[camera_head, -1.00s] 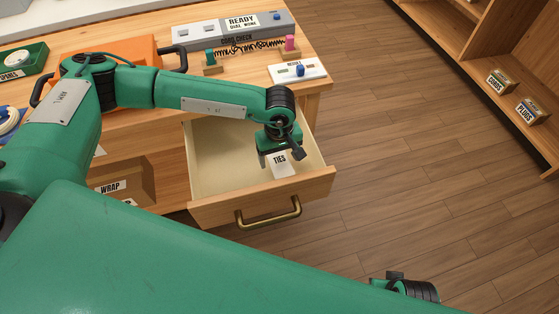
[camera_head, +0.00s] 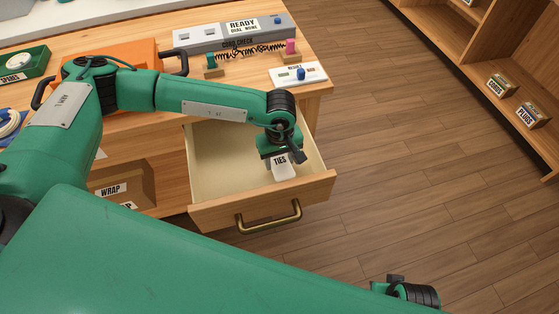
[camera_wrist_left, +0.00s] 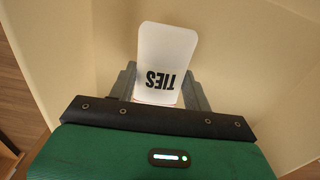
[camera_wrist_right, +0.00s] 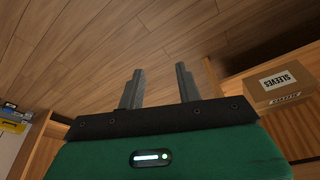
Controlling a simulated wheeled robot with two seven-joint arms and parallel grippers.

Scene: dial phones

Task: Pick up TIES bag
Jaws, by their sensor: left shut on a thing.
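The TIES bag (camera_head: 283,168) is a small white packet with black lettering. It is at my left gripper (camera_head: 281,160), over the open wooden drawer (camera_head: 215,170). In the left wrist view the bag (camera_wrist_left: 166,52) stands between the two grey fingers of my left gripper (camera_wrist_left: 160,88), which is shut on it. The head view does not clearly show how far it is above the drawer floor. My right gripper (camera_wrist_right: 158,85) shows in the right wrist view with its fingers apart and nothing between them, above the wood floor.
The drawer front with its brass handle (camera_head: 270,217) faces the robot. On the table are an orange case (camera_head: 130,65), a cord check stand (camera_head: 250,57) and a white switch panel (camera_head: 297,74). A SLEEVES box (camera_wrist_right: 280,85) sits on a shelf. The floor at right is clear.

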